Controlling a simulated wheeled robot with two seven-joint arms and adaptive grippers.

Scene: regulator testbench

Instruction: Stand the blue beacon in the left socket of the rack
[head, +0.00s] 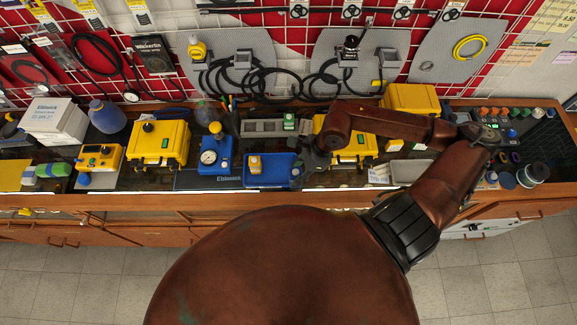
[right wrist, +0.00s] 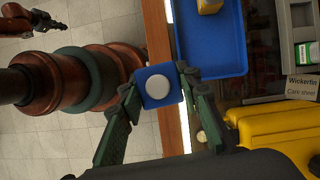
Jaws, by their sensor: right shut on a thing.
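The blue beacon (right wrist: 158,87), a blue block with a round white top, is held between the fingertips of my right gripper (right wrist: 160,84) in the right wrist view. In the head view my right gripper (head: 308,165) is by the right end of the blue tray, and its own arm partly hides it. The grey rack (head: 262,128) stands behind the tray, with a green beacon (head: 289,121) at its right end. The rack's left part looks empty. The rack also shows in the right wrist view (right wrist: 284,30). My left gripper (right wrist: 55,22) is small and dark there, away over the floor.
A blue tray (head: 258,183) holds a yellow beacon (head: 255,164). A blue gauge box (head: 215,160) stands left of it, and a yellow case (head: 355,152) is to the right, under my right arm. The bench's wooden front edge (head: 150,200) runs just in front.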

